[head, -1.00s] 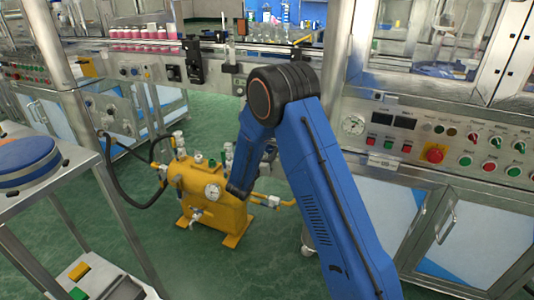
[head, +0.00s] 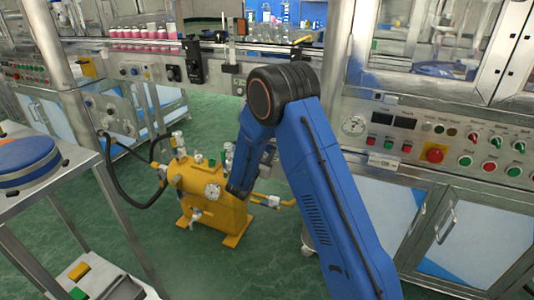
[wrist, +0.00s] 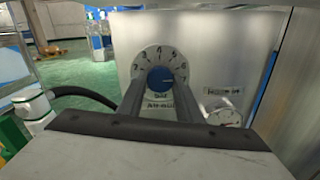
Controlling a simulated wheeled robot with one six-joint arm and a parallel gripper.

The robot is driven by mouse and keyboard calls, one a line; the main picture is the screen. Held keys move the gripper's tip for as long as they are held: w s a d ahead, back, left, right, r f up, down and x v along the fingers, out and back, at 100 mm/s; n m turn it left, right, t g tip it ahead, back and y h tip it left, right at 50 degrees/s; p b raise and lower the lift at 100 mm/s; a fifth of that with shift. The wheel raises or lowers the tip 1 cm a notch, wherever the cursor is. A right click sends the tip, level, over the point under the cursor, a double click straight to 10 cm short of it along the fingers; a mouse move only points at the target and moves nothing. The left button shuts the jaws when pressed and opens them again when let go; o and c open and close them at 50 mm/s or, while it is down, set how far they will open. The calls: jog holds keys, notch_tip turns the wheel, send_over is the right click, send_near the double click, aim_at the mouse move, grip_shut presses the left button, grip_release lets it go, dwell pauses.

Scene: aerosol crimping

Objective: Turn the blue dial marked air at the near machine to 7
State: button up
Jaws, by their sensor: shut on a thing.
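The blue dial (wrist: 161,80) sits on a pale metal panel in the wrist view, inside a round white scale (wrist: 153,55) with dark numbers. My gripper (wrist: 161,88) reaches up to it with one dark finger on each side, shut on the dial. The fingers cover its left and right edges and the lower part of the scale. I cannot tell for certain which number the dial points to. A small label below the dial is too blurred to read. In the head view the dial and my gripper are hidden behind my blue arm.
The yellow tank unit (head: 215,205) with hoses stands on the green floor. A control panel (head: 440,145) with buttons is to the right, and a steel cart (head: 75,165) to the left.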

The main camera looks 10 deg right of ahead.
jog(key=shift+m, duration=1.2)
jog(key=o, duration=1)
jog(key=shift+o, duration=0.2)
jog(key=shift+s+a, duration=0.1)
jog(key=shift+a, duration=0.05)
jog(key=v, duration=1.7)
jog(key=shift+s, duration=0.1)
